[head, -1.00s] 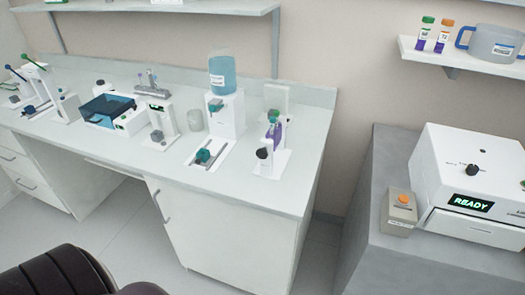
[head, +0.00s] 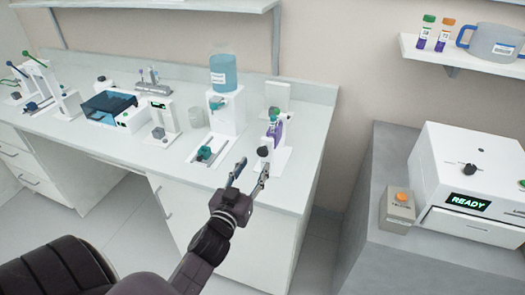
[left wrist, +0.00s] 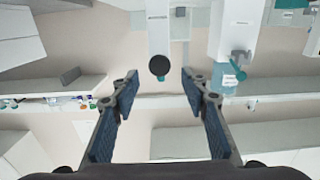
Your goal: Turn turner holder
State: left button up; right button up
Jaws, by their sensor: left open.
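The turner holder is a white stand (head: 284,155) at the right end of the bench, with a black knob (head: 263,152) low at its front and a purple tube (head: 274,133) with a teal-green top above. My left gripper (head: 253,170) is open and empty, in front of the stand with its fingers pointing at the knob. In the left wrist view, the black knob (left wrist: 159,66) shows between the two fingertips and slightly beyond them, with room on both sides. The gripper partly hides the foot of the stand. My right gripper is not in view.
Left of the stand is a white dispenser (head: 227,112) with a blue bottle (head: 223,73) on top and a teal-handled fixture (head: 206,153) before it. A READY machine (head: 470,165) is on the grey counter at right.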

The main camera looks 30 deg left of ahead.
aim_at(262, 153)
pick_arm(q)
jog(key=shift+w+a+r, duration=0.15)
jog(key=shift+w+r, duration=0.2)
jog(key=shift+w, duration=0.3)
jog(key=p+x, duration=0.2)
jog(key=x, duration=0.4)
jog(key=shift+w+f, duration=0.1)
jog(key=shift+w, duration=0.15)
jog(key=shift+c, duration=0.2)
jog(key=c, duration=1)
jog(key=shift+c, duration=0.2)
